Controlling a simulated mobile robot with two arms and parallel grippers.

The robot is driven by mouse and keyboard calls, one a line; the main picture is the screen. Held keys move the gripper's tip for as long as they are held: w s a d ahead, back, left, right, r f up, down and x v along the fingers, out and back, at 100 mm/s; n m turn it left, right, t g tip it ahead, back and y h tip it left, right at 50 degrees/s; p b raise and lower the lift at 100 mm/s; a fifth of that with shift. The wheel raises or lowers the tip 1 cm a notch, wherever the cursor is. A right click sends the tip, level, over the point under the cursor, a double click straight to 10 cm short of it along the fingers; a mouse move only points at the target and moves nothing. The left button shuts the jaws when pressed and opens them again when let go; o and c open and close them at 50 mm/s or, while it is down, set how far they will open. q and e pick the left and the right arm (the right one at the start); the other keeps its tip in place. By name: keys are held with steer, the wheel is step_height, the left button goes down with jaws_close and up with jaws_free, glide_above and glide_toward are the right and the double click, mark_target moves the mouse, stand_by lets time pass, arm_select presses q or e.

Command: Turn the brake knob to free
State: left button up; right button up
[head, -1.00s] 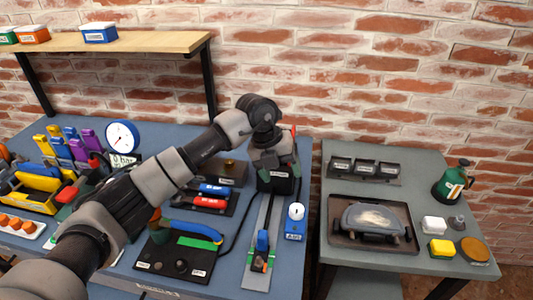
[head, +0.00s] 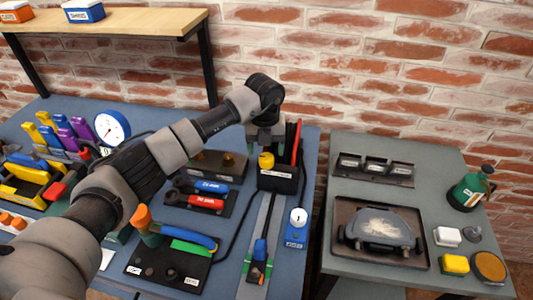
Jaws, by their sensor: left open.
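A small blue box (head: 296,236) with a label stands right of the rail, and a round white knob (head: 298,216) sits on top of it. It looks like the brake knob, but its label and setting are too small to read. My left gripper (head: 268,143) points down behind and above a black labelled holder (head: 278,181), left of and beyond the knob. Its jaws are open and apart from the knob. A yellow cylinder (head: 266,161) shows at the holder, just in front of the gripper. My right gripper is not in view.
Red upright handles (head: 297,142) stand right of the gripper. A black tool plate (head: 170,267) lies left. A grey side table (head: 335,272) holds a tray and bottle.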

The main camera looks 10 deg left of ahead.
mark_target(266, 156)
arm_select(q)
steer(key=shift+w+d+f, duration=0.1)
steer(key=shift+f, duration=1.95)
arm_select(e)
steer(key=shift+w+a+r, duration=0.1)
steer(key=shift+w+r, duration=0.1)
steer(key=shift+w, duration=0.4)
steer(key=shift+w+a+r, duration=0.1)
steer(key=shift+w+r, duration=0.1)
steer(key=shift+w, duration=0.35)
arm_select(q)
steer(key=c, duration=0.9)
steer(key=shift+c, duration=0.2)
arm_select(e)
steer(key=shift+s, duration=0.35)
arm_select(q)
steer(key=shift+n, duration=0.3)
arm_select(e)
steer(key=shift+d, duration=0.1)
arm_select(q)
steer(key=n, duration=0.3)
steer(key=shift+p, duration=0.4)
steer(key=shift+n, duration=1.7)
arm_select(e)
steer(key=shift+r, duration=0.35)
arm_select(q)
steer(key=shift+n, duration=0.3)
